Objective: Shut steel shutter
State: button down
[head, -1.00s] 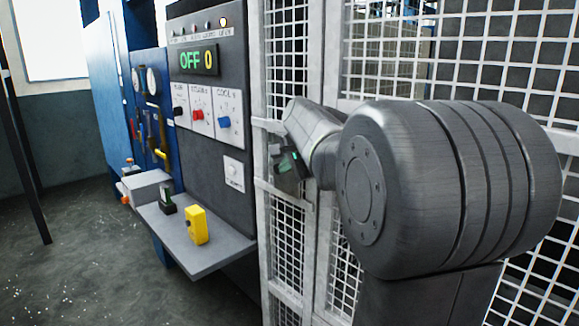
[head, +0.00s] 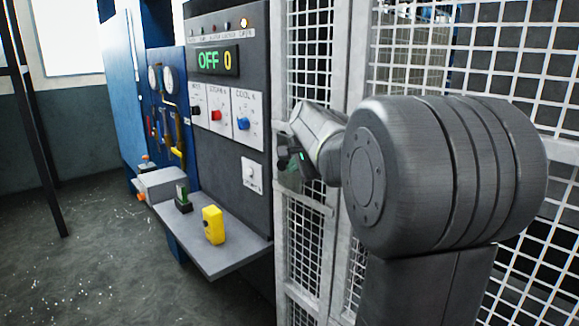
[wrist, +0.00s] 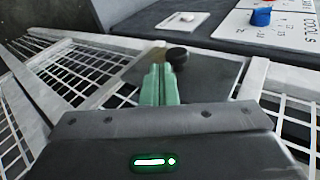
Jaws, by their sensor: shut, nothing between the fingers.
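A mesh gate of white-grey steel bars (head: 305,232) stands right of the dark control panel, and I take it to be the steel shutter. My gripper (head: 284,160) is at the gate's left part, at about mid height. In the wrist view my gripper's green fingers (wrist: 158,84) are shut together and empty. A round black knob (wrist: 177,54) on a dark plate (wrist: 205,73) is just beyond the fingertips, at their right; I cannot tell whether they touch. My wrist hides part of the gate in the head view.
The dark control panel (head: 228,110) has a display reading OFF 0 and several knobs. A grey shelf (head: 240,257) juts out below it, with a yellow device (head: 213,225) on it. A blue cabinet (head: 120,90) stands further left. The floor (head: 95,235) at left is clear.

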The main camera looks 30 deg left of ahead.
jog(key=b+v, duration=0.2)
jog(key=v, duration=0.9)
jog(key=shift+f, duration=0.2)
jog(key=shift+d, duration=0.2)
jog(key=p, duration=0.2)
send_near(285, 164)
notch_tip(285, 164, down, 4)
jog(key=shift+w+a+f, duration=0.15)
jog(key=shift+w+a, duration=0.25)
jog(key=shift+a, duration=0.35)
jog(key=shift+w+a+f, duration=0.15)
jog(key=shift+w+a, duration=0.2)
jog(key=shift+a, duration=0.4)
jog(key=shift+w+a+f, duration=0.15)
jog(key=shift+w+a, duration=0.25)
jog(key=shift+a, duration=0.35)
